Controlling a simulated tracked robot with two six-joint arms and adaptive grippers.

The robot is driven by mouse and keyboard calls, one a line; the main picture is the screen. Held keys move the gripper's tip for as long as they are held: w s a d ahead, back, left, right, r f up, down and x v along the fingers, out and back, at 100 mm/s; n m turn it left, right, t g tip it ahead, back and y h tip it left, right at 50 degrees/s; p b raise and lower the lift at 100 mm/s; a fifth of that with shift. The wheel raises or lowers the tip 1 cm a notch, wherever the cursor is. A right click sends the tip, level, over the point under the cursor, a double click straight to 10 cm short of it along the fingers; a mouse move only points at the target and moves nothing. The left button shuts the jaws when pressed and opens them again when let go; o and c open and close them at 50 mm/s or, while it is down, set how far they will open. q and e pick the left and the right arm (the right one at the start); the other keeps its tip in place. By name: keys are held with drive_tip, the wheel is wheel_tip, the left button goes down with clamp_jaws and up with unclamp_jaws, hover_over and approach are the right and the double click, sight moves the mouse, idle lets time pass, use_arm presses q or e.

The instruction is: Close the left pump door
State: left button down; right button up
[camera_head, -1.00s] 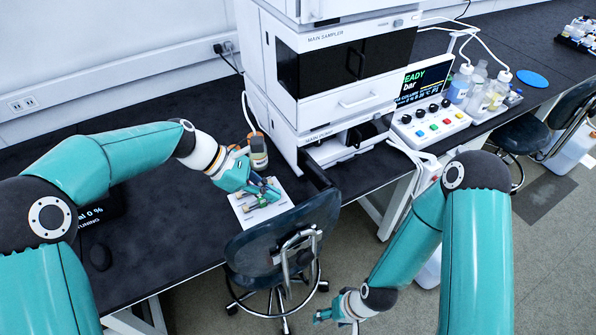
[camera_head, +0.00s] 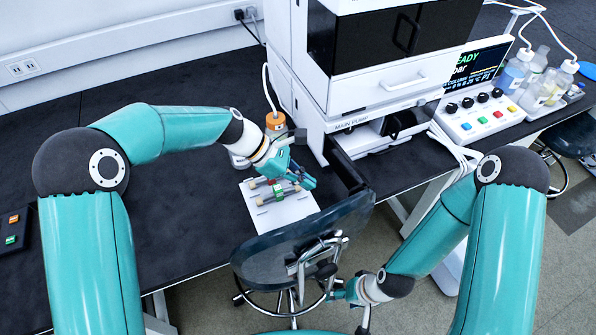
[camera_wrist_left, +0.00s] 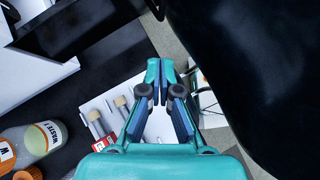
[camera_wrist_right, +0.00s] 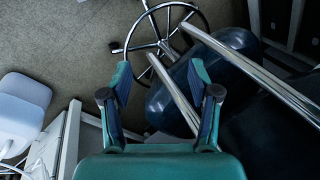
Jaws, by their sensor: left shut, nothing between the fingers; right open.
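The main pump (camera_head: 372,132) is the bottom unit of the instrument stack in the head view. Its dark door (camera_head: 347,168) stands open, swung out toward the front of the bench. What looks like the same door shows at the upper left of the left wrist view (camera_wrist_left: 65,30). My left gripper (camera_head: 309,182) is shut and empty, just left of the open door and apart from it, above the white plate. Its closed fingertips show in the left wrist view (camera_wrist_left: 160,66). My right gripper (camera_head: 338,292) is open and empty, low beside the chair; its spread fingers show in the right wrist view (camera_wrist_right: 160,75).
A white plate (camera_head: 290,208) with column-like fittings lies under my left gripper. A bottle with an orange cap (camera_head: 275,121) stands behind it. A dark chair (camera_head: 285,250) stands against the bench front, close to the door. A control box (camera_head: 490,115) is right of the pump.

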use_arm(q)
drive_tip(key=s+d+f+p, duration=0.1)
drive_tip(key=d+f, duration=0.2)
drive_tip(key=d, duration=0.4)
drive_tip(key=shift+d+f+p, duration=0.3)
drive_tip(key=shift+f+p, duration=0.05)
drive_tip(key=shift+f, duration=0.05)
